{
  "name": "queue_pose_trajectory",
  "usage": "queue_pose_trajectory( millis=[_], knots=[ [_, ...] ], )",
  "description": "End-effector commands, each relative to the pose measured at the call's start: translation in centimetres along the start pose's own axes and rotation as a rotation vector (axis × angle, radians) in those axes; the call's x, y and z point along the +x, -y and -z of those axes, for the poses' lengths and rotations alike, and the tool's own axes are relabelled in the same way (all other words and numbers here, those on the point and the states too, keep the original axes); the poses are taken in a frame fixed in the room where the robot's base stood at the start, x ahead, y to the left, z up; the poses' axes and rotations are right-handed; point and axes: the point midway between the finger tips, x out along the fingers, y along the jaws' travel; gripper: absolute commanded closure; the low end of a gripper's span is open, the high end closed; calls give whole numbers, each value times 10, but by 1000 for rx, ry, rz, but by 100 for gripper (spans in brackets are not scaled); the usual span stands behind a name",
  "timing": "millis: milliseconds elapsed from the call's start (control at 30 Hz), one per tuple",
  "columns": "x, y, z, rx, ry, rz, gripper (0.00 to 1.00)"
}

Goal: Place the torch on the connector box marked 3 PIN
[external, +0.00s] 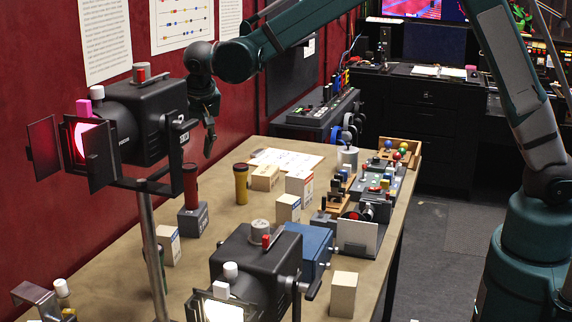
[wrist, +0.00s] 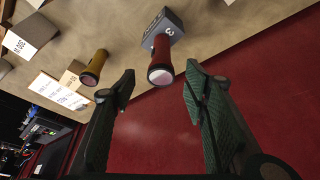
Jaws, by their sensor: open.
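A red torch (external: 191,182) stands upright on a small grey box (external: 193,220) at the table's left side. In the wrist view, the red torch (wrist: 161,66) points its lens end at the camera, and the grey box (wrist: 166,24) carries white lettering with a "3"; the rest is hard to read. A yellow torch (external: 241,182) stands to its right; it also shows in the wrist view (wrist: 95,68). My gripper (external: 209,142) is open and empty above the torches. Its fingers (wrist: 160,92) lie either side of the red torch's line, apparently without touching it.
Small cartons (external: 299,184) stand around the torches on the tan table (external: 225,225). A black stage lamp (external: 130,120) on a pole is in the left foreground, another lamp (external: 255,262) at the front. The red wall (wrist: 255,115) is close to the torches.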

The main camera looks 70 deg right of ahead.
Motion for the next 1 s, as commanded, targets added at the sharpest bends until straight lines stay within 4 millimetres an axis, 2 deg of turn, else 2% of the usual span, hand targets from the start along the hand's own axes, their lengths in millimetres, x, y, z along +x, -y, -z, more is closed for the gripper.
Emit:
queue_pose_trajectory(
  millis=[167, 467, 1000],
  knots=[
    [-18, -12, -4, -19, -1, 12, 55],
    [-70, -46, -20, -83, -6, 54, 55],
    [-155, -118, -66, -209, -30, 134, 55]
  ],
)
